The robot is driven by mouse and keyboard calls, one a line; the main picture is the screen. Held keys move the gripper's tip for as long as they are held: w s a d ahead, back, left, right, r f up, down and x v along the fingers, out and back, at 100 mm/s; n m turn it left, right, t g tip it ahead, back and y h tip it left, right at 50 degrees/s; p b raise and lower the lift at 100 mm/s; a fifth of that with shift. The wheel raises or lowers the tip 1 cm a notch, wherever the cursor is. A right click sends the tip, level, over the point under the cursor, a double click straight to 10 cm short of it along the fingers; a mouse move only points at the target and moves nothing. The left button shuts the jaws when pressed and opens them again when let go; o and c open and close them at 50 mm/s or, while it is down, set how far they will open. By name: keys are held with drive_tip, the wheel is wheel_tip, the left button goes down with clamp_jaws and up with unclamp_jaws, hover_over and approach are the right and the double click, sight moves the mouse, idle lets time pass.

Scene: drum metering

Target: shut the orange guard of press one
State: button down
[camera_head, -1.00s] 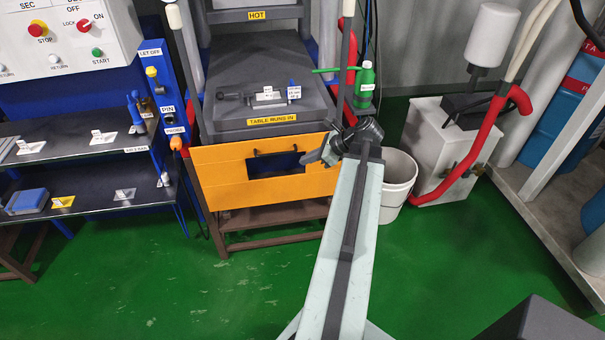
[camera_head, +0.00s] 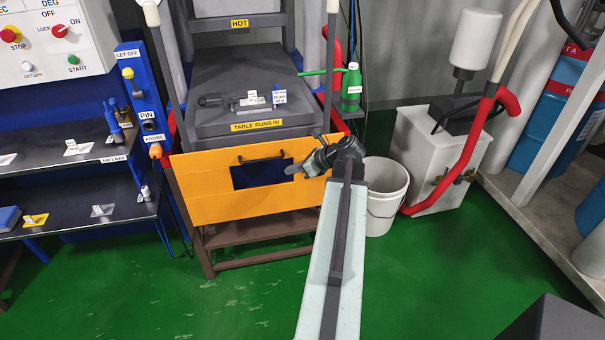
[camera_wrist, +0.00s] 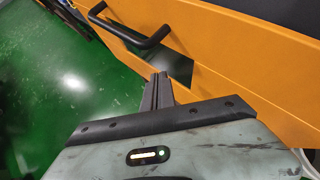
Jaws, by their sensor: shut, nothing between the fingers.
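The orange guard (camera_head: 215,202) is a wide panel with a rectangular window, hanging low across the front of the press, below the table (camera_head: 240,90). Its black bar handle (camera_head: 262,158) sits along the top of the window. In the wrist view the handle (camera_wrist: 130,32) crosses the upper left of the orange panel (camera_wrist: 245,60). My gripper (camera_head: 290,170) is in front of the guard, by the right edge of the window. In the wrist view its fingers (camera_wrist: 158,80) are together and empty, below the handle and apparently apart from it. Contact with the panel cannot be told.
A white bucket (camera_head: 381,205) stands right of the guard, with a grey-white cabinet (camera_head: 430,160) and red hose (camera_head: 462,165) beyond. A dark shelf bench (camera_head: 70,205) stands at left. A green bottle (camera_head: 351,88) is beside the press. The green floor in front is clear.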

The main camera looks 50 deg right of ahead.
drive_tip(key=shift+w+r+p, duration=0.2)
drive_tip(key=shift+r+p, duration=0.35)
drive_tip(key=shift+r, duration=0.4)
drive_tip(key=shift+w+r+p, duration=0.2)
drive_tip(key=shift+r+p, duration=0.3)
drive_tip(key=shift+r, duration=0.4)
wheel_tip(320, 180, up, 38)
drive_tip(key=p, duration=3.8)
drive_tip(key=shift+w+f, duration=0.1)
drive_tip(key=shift+w, duration=0.05)
